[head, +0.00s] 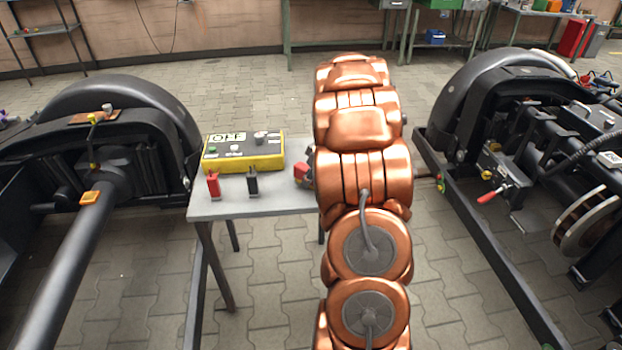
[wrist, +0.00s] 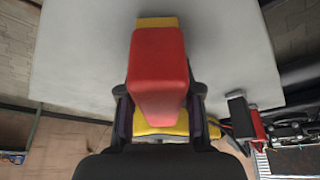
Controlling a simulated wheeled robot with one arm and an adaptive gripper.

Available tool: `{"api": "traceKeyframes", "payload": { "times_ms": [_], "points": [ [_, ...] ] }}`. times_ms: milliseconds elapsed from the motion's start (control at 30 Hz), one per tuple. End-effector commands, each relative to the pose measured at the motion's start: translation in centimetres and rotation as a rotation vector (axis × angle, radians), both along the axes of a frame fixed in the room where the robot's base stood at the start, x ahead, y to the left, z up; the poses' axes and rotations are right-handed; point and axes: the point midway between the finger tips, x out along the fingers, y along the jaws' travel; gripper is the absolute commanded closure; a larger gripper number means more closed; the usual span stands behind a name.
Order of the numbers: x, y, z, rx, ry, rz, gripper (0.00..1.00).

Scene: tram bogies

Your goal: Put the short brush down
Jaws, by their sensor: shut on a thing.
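My gripper (wrist: 160,103) is shut on a red block-shaped thing, seemingly the short brush (wrist: 158,62), with a yellow-brown strip at its far end. The wrist view shows it over the grey table top (wrist: 85,55); I cannot tell whether it touches the table. In the head view, a small red part of the brush (head: 301,173) shows at the right end of the grey table (head: 225,208), beside my copper arm. The arm hides most of my gripper and the brush there.
A yellow box with dials (head: 243,152) stands on the table's back left. A red clamp-like piece (head: 213,185) and a black one (head: 252,182) stand in front of it. Dark bogies flank the table, left (head: 125,130) and right (head: 500,95). Some table top between the black piece and brush is clear.

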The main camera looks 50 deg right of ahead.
Motion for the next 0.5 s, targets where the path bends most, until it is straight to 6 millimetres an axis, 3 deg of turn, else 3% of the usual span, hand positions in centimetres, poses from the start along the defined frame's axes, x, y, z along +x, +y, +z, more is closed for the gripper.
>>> {"api": "traceKeyframes", "payload": {
  "times_ms": [300,333,500],
  "points": [
    [0.01,0.04,-0.79,0.001,0.000,-0.001,0.94],
    [-0.01,0.04,-0.80,0.001,0.001,-0.001,0.65],
    [-0.06,0.06,-0.81,0.002,0.003,0.000,0.47]
  ]
}}
